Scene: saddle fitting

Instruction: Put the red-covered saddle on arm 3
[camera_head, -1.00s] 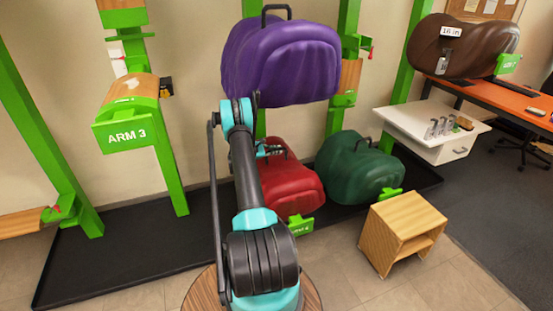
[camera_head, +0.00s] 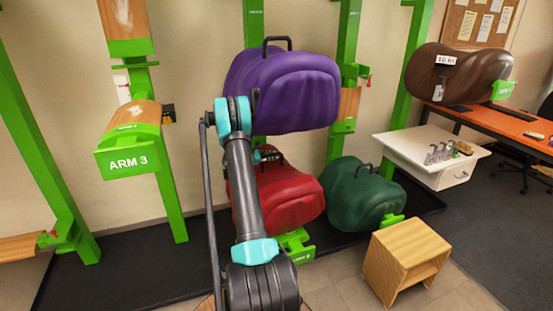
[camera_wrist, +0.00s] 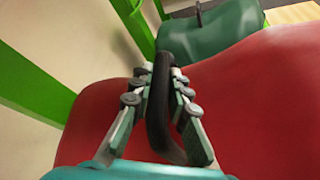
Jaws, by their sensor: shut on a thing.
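The red-covered saddle (camera_head: 295,199) is at the middle of the head view, just above a low green arm end (camera_head: 296,250) whose label is hard to read. A gap seems to show between them. My gripper (camera_wrist: 158,76) is shut on the black handle (camera_wrist: 158,110) on top of the red saddle (camera_wrist: 255,105). In the head view my arm hides the saddle's left part. Arm 3 (camera_head: 128,162) stands at the left, higher up, with a bare wooden top (camera_head: 135,115) and a green front plate.
A purple saddle (camera_head: 285,95) hangs above the red one. A green saddle (camera_head: 362,196) sits close at its right. Green posts rise near arm 3.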

